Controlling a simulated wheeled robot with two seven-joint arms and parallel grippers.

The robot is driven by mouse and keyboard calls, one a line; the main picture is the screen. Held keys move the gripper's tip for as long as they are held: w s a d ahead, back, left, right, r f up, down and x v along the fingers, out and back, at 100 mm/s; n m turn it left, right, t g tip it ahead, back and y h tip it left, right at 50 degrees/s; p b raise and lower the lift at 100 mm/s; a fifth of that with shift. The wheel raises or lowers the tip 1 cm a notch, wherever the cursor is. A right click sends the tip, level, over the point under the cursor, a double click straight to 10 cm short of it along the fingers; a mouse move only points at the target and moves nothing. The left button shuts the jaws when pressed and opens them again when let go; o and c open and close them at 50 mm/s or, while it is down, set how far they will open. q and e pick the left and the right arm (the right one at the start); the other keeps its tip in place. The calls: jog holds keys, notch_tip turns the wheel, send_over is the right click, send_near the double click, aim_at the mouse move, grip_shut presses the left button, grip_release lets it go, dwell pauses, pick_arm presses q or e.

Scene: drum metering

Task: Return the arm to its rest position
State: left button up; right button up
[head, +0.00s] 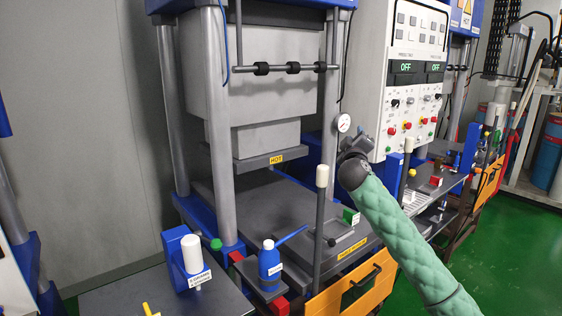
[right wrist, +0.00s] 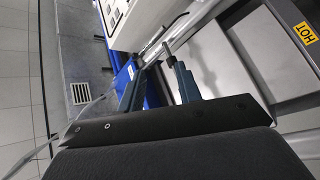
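My right arm, with a green padded sleeve (head: 400,235), reaches up from the lower right in the head view. Its dark gripper (head: 354,146) is beside the front of the press, just below a round white gauge (head: 343,122) and left of the control cabinet (head: 408,75). The right wrist view shows its two fingers (right wrist: 152,70) apart, with nothing held between them. A thin rod with a dark end shows beyond the fingers. I cannot tell its distance from them. My left arm and gripper are in neither view.
The press's upper block (head: 250,85) bears a HOT label above the lower plate (head: 265,205). A blue bottle (head: 270,268), an upright white-topped lever (head: 321,200) and an orange drawer front (head: 350,292) are in front. Green floor (head: 510,240) is clear at right.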

jog(key=s+a+f+m+g+y, duration=0.15)
jog(key=s+f+g, duration=0.4)
jog(key=f, duration=0.85)
jog(key=s+a+f+m+g+y, duration=0.1)
jog(key=s+a+f+g+y, duration=0.1)
jog(key=s+f, duration=1)
jog(key=s+a+f+m+g+y, duration=0.15)
jog(key=s+f+g, duration=0.25)
jog(key=f, duration=1.3)
jog(key=s+f+g, duration=0.2)
jog(key=s+f, duration=0.8)
jog(key=s, duration=0.4)
jog(key=s+a+f+m+g, duration=0.1)
jog(key=s+f+g, duration=0.2)
jog(key=s+f, duration=0.8)
jog(key=s+a+f+m+g, duration=0.1)
jog(key=s+f+g, duration=0.1)
jog(key=s+f, duration=0.9)
jog(key=s, duration=0.6)
jog(key=shift+s+g+y, duration=0.35)
jog(key=shift+y, duration=0.05)
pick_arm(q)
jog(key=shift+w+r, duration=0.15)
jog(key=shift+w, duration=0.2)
